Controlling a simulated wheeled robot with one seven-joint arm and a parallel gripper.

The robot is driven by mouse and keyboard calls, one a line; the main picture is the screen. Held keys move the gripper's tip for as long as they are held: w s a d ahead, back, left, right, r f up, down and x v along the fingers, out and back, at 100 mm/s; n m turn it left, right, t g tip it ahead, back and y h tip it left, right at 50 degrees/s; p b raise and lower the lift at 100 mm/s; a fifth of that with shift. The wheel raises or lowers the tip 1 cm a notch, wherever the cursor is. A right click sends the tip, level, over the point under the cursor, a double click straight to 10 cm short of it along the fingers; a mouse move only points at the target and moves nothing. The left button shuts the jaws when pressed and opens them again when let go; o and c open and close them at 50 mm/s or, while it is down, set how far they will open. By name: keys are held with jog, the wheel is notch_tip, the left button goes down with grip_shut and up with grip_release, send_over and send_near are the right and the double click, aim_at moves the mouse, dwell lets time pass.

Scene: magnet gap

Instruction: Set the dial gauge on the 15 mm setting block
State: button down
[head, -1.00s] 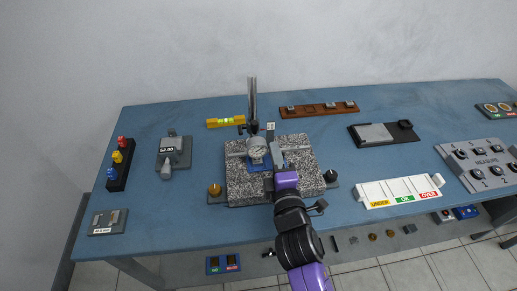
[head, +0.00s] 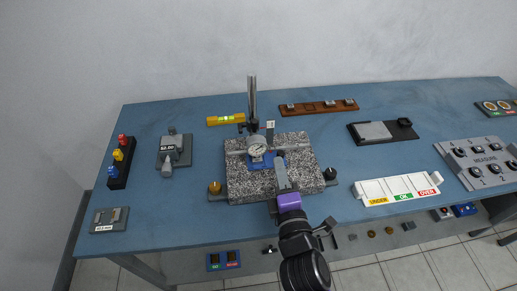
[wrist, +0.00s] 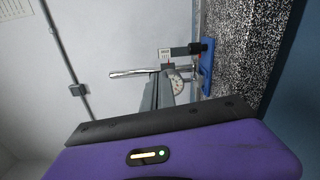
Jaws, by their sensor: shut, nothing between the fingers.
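The dial gauge (head: 257,147) has a round white face and hangs on a post stand over a speckled granite plate (head: 300,178). A blue pad (head: 258,165) lies below it; the gauge also shows in the wrist view (wrist: 179,84), partly behind the fingers. My gripper (head: 280,162) is shut and empty, just right of the gauge and in front of it. It shows in the wrist view (wrist: 160,85) too. A small white tag (head: 270,128) stands behind the gripper. I cannot tell which block is the 15 mm one or whether a block is under the gauge tip.
A brown rack (head: 337,109) with small grey blocks and a bare slot lies at the back. A brass knob (head: 215,187) and a black knob (head: 331,173) flank the plate. A white UNDER/OK/OVER tray (head: 398,190) stands to the right. Blue table between them is clear.

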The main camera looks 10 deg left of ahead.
jog(key=n, duration=0.1)
jog(key=f+n, duration=0.1)
jog(key=n, duration=0.2)
jog(key=shift+s+f, duration=0.25)
jog(key=shift+f, duration=0.05)
jog(key=shift+b+x, duration=0.4)
jog(key=shift+x, duration=2.95)
jog(key=shift+d, duration=0.1)
jog(key=shift+a, duration=0.2)
jog(key=shift+s+a+r+p, duration=0.1)
jog(key=shift+a+r+p, duration=0.15)
jog(key=shift+r+p, duration=0.25)
jog(key=shift+s+a+r+p, duration=0.1)
jog(key=shift+a+r+p, duration=0.1)
jog(key=shift+r+p, duration=0.25)
jog(key=shift+s+a+r, duration=0.15)
jog(key=shift+a+r, duration=0.2)
jog(key=shift+a, duration=0.15)
jog(key=shift+d+r+p, duration=0.1)
jog(key=shift+r+p, duration=0.05)
jog(key=shift+p, duration=0.25)
jog(key=shift+d+r+p+v, duration=0.15)
jog(key=shift+p+v, duration=0.1)
jog(key=shift+v, duration=0.75)
jog(key=shift+r+p+v, duration=0.1)
jog(key=shift+p+v, duration=0.1)
jog(key=shift+v, duration=0.75)
jog(key=shift+d+r+p+v, duration=0.15)
jog(key=shift+p+v, duration=0.1)
jog(key=shift+v, duration=0.75)
